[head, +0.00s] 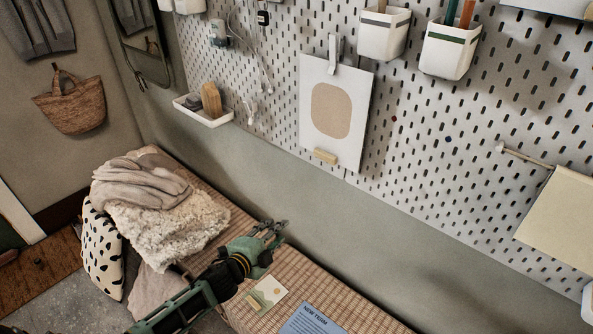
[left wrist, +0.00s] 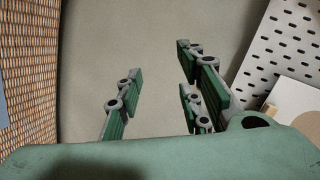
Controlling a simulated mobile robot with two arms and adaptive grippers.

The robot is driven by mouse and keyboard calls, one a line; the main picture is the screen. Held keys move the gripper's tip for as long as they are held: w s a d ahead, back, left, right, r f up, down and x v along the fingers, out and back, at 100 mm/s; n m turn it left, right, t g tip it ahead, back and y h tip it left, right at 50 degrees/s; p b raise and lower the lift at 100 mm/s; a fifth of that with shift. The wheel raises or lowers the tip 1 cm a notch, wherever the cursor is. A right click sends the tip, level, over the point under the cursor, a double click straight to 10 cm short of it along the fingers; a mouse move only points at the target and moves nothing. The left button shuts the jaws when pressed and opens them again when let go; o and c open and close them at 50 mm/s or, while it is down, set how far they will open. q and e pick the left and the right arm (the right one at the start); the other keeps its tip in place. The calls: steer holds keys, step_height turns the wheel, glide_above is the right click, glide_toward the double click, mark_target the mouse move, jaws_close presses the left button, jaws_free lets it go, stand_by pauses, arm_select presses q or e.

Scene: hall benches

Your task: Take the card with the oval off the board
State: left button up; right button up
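The card with the oval (head: 332,110) is white with a beige oval and hangs on the grey pegboard (head: 420,150). A white clip (head: 334,55) is at its top edge, and a small tan block (head: 325,156) is at its lower edge. My left gripper (head: 277,228) is over the bench, below and left of the card and apart from it. In the left wrist view its fingers (left wrist: 160,90) are spread with nothing between them. Part of the card (left wrist: 295,100) shows at the right of that view. My right gripper is not in view.
The woven bench (head: 335,295) runs along the wall, with folded blankets (head: 160,215) at left. A small picture card (head: 267,293) and a blue leaflet (head: 312,320) lie on it. A white tray with a brush (head: 205,111) and white cups (head: 383,33) are on the board.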

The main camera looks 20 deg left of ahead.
mark_target(323, 158)
arm_select(q)
steer(key=w+d+r+m+t+h+p, duration=0.1)
steer(key=d+r+m+h, duration=0.15)
steer(key=r, duration=0.75)
steer(key=w+d+r+m+t+h+p, duration=0.1)
steer(key=d+r+m+t+h, duration=0.2)
steer(key=r, duration=0.8)
steer(key=shift+m+g+y, duration=0.35)
steer(key=shift+g+y, duration=0.25)
steer(key=shift+y, duration=0.15)
steer(key=shift+b+x, duration=0.6)
steer(key=shift+x, duration=4.45)
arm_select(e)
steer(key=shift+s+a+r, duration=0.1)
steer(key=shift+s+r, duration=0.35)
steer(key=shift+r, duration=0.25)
arm_select(q)
steer(key=shift+f, duration=0.1)
steer(key=shift+a, duration=0.1)
jaws_close()
step_height(323, 158, down, 3)
steer(key=b, duration=0.2)
steer(key=shift+f+b, duration=0.1)
steer(key=shift+b, duration=0.25)
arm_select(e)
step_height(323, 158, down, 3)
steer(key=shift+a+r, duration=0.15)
